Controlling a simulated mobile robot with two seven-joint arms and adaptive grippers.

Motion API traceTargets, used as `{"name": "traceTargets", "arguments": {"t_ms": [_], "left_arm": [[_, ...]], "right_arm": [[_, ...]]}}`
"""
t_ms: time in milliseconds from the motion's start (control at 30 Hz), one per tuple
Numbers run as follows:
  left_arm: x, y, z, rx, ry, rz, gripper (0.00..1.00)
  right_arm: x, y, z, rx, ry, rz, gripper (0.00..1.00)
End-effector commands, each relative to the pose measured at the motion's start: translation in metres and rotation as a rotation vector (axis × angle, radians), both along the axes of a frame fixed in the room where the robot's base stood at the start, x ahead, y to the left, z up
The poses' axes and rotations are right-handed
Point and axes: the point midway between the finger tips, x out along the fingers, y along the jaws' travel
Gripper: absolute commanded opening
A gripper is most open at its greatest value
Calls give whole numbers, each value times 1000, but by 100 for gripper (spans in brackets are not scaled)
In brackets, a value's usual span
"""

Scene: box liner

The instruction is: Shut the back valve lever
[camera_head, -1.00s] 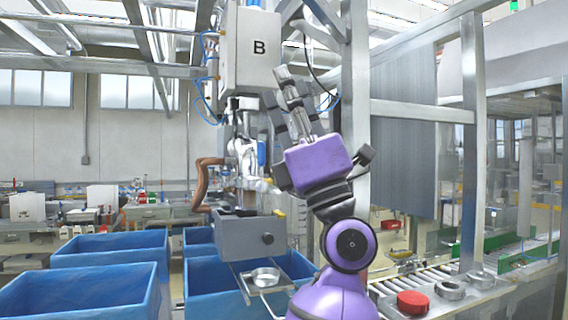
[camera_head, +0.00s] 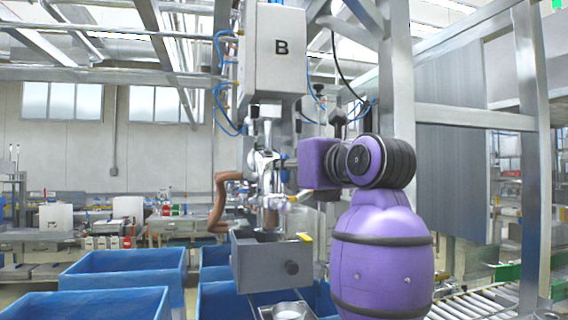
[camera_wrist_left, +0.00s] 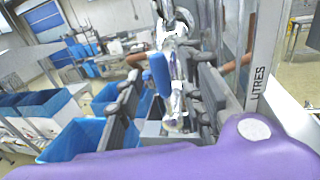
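The valve (camera_head: 268,165) is a shiny metal fitting below the white box marked B. A blue lever handle (camera_wrist_left: 160,73) shows on it in the left wrist view, slanted; its blue also shows in the head view (camera_head: 286,168). My left gripper (camera_wrist_left: 164,80) is open, its two dark fingers apart on either side of the blue handle, with gaps visible. I cannot tell how deep the handle sits between them. In the head view its purple wrist is right of the valve and hides part of it. My right gripper is not in view.
A grey box (camera_head: 265,262) with a dark knob hangs below the valve. A brown bent pipe (camera_head: 222,200) is on its left. Blue bins (camera_head: 125,262) stand below and left. A metal post (camera_head: 398,100) stands close behind my arm.

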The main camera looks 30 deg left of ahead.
Motion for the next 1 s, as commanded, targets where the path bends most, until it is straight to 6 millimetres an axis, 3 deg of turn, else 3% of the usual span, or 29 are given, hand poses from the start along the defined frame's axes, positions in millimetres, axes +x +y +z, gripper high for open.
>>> {"name": "traceTargets", "arguments": {"t_ms": [200, 567, 833, 1000], "left_arm": [[12, 24, 2, 1, -2, 2, 36], [16, 29, 0, 2, -1, 1, 36], [16, 29, 1, 2, -1, 1, 0], [16, 29, 1, 2, -1, 1, 0]], "right_arm": [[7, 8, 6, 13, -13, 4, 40], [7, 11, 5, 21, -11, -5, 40], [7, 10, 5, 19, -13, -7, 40], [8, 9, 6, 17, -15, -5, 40]]}}
